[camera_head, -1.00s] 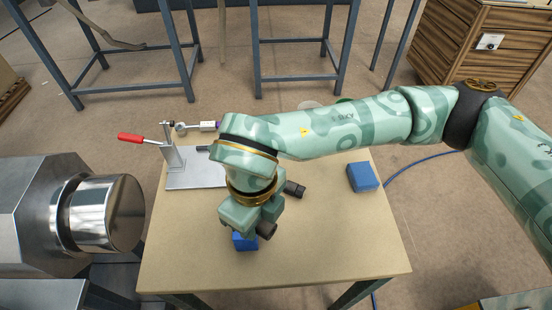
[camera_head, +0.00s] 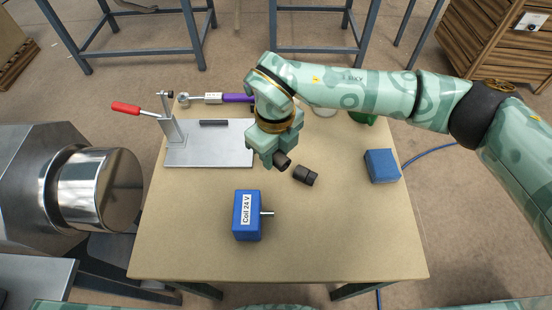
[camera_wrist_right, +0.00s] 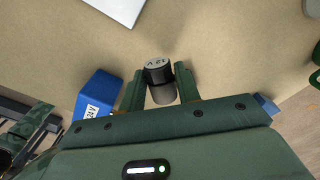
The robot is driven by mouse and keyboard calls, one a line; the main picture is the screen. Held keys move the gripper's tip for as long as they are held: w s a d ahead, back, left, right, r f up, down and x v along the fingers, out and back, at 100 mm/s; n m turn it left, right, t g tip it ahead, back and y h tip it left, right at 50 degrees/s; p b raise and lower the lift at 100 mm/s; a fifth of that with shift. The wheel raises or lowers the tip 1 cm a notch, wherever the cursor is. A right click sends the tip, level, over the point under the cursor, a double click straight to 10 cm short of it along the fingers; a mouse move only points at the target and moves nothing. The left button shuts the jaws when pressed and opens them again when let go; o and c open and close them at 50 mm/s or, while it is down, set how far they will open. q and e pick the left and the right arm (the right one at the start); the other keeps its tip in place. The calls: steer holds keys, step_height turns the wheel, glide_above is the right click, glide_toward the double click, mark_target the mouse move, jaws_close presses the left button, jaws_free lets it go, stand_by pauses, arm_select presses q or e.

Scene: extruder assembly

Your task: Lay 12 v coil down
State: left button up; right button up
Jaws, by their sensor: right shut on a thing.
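Whether the coil touches the table is unclear. My left gripper is not in view.
A black cylinder (camera_head: 306,175) lies near the gripper. A plain blue block (camera_head: 381,165) is at right. A plate with a red-handled clamp (camera_head: 205,152) stands back left. The front right is clear.

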mark_target(276, 160)
steer(key=shift+w+f, duration=0.45)
steer(key=shift+f, duration=0.1)
steer(key=f, duration=0.1)
steer(key=f+b, duration=0.2)
steer(key=f, duration=0.1)
steer(key=shift+w, duration=0.35)
steer(key=shift+r, duration=0.2)
steer(key=shift+f, duration=0.1)
steer(key=o, duration=1)
steer(key=shift+f, duration=0.1)
steer(key=shift+o, duration=0.2)
step_height(276, 160, up, 12)
steer(key=p, duration=0.3)
steer(key=shift+s+r+p, duration=0.1)
steer(key=shift+r+p, duration=0.1)
steer(key=shift+p, duration=0.15)
